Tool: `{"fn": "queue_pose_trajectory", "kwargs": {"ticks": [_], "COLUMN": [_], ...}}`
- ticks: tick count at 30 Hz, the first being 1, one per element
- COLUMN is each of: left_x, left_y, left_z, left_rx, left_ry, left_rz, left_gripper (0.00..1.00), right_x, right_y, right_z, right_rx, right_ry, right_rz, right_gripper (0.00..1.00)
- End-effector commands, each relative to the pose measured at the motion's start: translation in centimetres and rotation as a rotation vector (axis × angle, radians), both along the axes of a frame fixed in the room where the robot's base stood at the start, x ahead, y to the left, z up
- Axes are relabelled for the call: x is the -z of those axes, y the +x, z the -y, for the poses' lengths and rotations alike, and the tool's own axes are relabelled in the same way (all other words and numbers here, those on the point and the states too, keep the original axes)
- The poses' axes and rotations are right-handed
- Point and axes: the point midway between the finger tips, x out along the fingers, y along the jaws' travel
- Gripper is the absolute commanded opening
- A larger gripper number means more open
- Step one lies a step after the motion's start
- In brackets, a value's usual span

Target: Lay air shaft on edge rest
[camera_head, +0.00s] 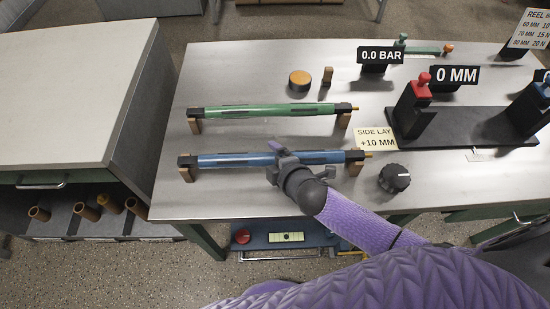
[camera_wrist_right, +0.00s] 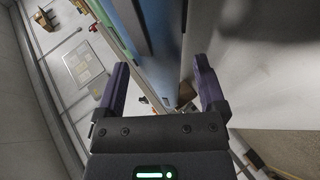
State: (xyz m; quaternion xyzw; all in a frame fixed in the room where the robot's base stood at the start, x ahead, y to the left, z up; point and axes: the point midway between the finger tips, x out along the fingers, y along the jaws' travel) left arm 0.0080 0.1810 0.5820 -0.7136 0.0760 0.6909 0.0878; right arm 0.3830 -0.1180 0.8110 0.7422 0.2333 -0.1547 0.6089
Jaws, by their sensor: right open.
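A blue air shaft (camera_head: 230,160) with dark end collars lies level across two brown rests near the table's front edge, the left rest (camera_head: 186,174) and the right rest (camera_head: 355,168). A green air shaft (camera_head: 262,111) lies parallel behind it on its own pair of rests. My right gripper (camera_head: 285,157) is over the middle of the blue shaft, jaws open. In the right wrist view the blue shaft (camera_wrist_right: 160,45) runs between the spread fingers of the gripper (camera_wrist_right: 160,85); I cannot tell whether they touch it. My left gripper is not in view.
A black knob (camera_head: 395,178) and a "SIDE LAY +10 MM" card (camera_head: 375,138) stand right of the blue shaft. A black stand (camera_head: 465,128) with red and blue clamps is farther right. An orange-topped disc (camera_head: 299,80) sits behind. The table's left front is clear.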

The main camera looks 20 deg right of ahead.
Motion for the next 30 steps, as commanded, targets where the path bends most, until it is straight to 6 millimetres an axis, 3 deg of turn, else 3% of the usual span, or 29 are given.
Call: {"fn": "queue_pose_trajectory", "kwargs": {"ticks": [5, 15, 30], "left_x": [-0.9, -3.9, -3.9], "left_y": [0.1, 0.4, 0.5], "left_z": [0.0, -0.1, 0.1], "left_rx": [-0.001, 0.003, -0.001], "left_ry": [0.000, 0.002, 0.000], "left_rz": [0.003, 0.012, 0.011], "left_gripper": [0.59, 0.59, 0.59], "right_x": [-0.9, -4.8, -5.1], "right_y": [-1.2, -7.6, -8.4], "right_z": [0.2, 1.4, 1.6], "right_rx": [0.000, -0.001, 0.000], "right_ry": [0.001, 0.001, 0.000], "right_rz": [-0.004, -0.002, 0.001], "right_gripper": [0.90, 0.90, 0.90]}}
